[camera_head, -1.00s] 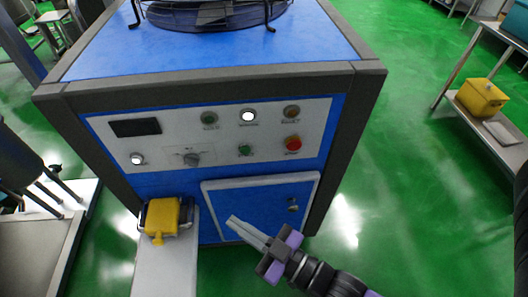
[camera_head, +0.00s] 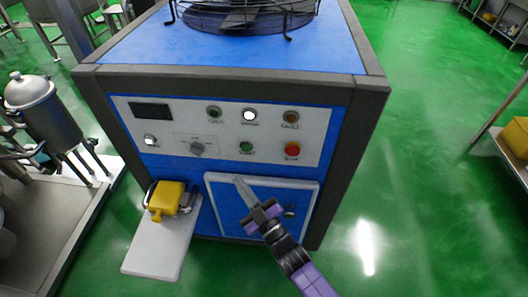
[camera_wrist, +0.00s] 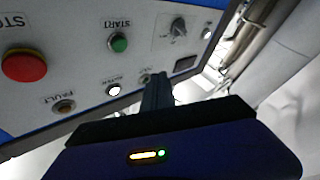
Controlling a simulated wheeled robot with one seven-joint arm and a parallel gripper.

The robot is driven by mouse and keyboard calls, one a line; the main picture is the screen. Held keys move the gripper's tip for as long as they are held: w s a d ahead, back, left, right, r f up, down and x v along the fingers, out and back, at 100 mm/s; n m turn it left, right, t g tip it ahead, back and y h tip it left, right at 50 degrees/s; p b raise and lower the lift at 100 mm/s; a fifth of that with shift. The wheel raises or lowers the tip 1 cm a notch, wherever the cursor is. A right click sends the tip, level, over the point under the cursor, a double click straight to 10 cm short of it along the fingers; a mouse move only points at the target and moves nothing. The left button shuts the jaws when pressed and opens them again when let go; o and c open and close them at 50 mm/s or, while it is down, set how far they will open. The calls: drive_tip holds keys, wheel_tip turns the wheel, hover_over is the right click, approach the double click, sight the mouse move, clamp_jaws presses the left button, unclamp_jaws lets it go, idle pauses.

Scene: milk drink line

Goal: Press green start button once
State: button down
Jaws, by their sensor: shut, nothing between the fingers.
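The green start button (camera_head: 246,147) sits in the lower row of the white control panel (camera_head: 222,160) on the blue machine. In the wrist view the green button (camera_wrist: 119,43) shows under the word START, ahead of and to the left of the fingers. My gripper (camera_head: 238,180) is shut and empty. In the head view its tips appear a little below the green button, in front of the blue door. In the wrist view my gripper's fingers (camera_wrist: 157,88) point up toward the panel. The tips do not appear to touch the button.
The red stop button (camera_head: 292,149) is right of the green one, and also shows in the wrist view (camera_wrist: 24,66). A dark knob (camera_head: 197,149) is to its left. An indicator lamp (camera_head: 249,115) glows white above. A yellow object (camera_head: 166,198) stands below the panel's left part.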

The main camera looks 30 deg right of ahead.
sight(246, 148)
drive_tip(key=shift+s+r, duration=0.1)
drive_tip(key=shift+s, duration=0.05)
drive_tip(key=shift+d, duration=0.15)
drive_tip(key=w+d+b, duration=0.1)
drive_tip(key=w+d, duration=0.4)
drive_tip(key=w, duration=0.2)
idle(0.5)
drive_tip(key=shift+w+b, duration=0.15)
drive_tip(key=shift+b, duration=0.2)
idle(1.7)
drive_tip(key=shift+w+d, duration=0.2)
drive_tip(key=shift+w, duration=0.05)
